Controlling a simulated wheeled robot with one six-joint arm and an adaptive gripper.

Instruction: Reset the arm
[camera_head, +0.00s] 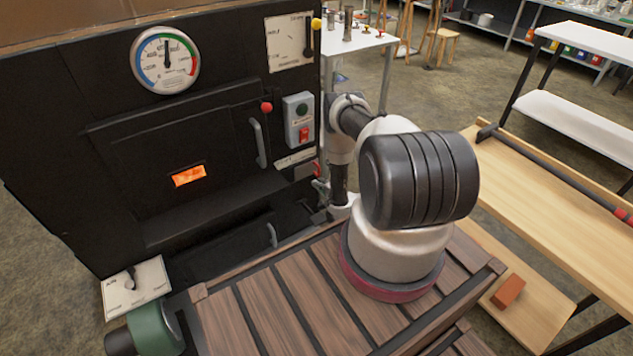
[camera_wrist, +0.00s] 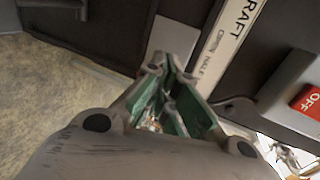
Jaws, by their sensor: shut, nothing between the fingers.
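My gripper (camera_wrist: 168,72) shows in the wrist view with its green-lined fingers drawn together at the tips and nothing between them. It is in front of the dark evaporator front, close to a pale strip label reading DRAFT (camera_wrist: 232,35). In the head view my arm rises from its base, bends over and comes down beside the right edge of the evaporator (camera_head: 190,130). My gripper is mostly hidden or too small to make out there. A switch box (camera_head: 299,120) with a green and a red button is just left of my arm; its red OFF switch (camera_wrist: 308,98) shows in the wrist view.
The evaporator front carries a round gauge (camera_head: 165,61), a door handle (camera_head: 258,144) and a lower handle (camera_head: 272,236). A wooden bench (camera_head: 560,205) stands on the right, with a brick (camera_head: 508,291) on its lower shelf. Open floor lies behind.

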